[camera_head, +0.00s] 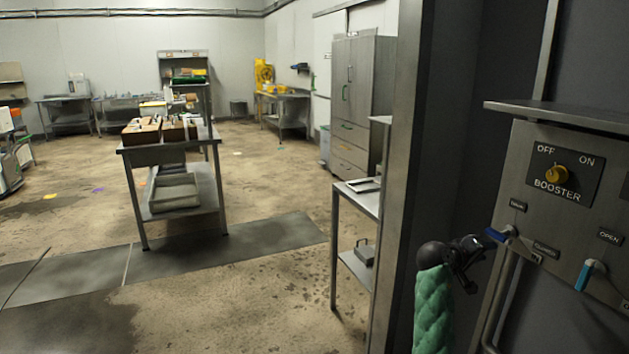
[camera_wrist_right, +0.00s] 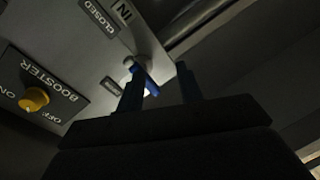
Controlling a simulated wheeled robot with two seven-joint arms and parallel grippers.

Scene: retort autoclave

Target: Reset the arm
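My right arm, in a green quilted sleeve, rises at the lower right of the head view. Its black gripper (camera_head: 481,248) is at the left edge of the steel control panel (camera_head: 520,200), close to a blue-handled valve (camera_head: 498,235). In the right wrist view the two dark fingers of the gripper (camera_wrist_right: 160,88) stand apart. The blue valve handle (camera_wrist_right: 147,79) shows beyond them, near the left finger; whether it touches cannot be told. My left gripper is not in view.
The panel has a yellow BOOSTER knob (camera_head: 557,175) and a second blue valve handle (camera_head: 584,276). A dark steel post (camera_head: 400,180) stands left of my arm, with a narrow steel table (camera_head: 357,198) beyond it. The floor farther left is open around a steel worktable (camera_head: 170,141).

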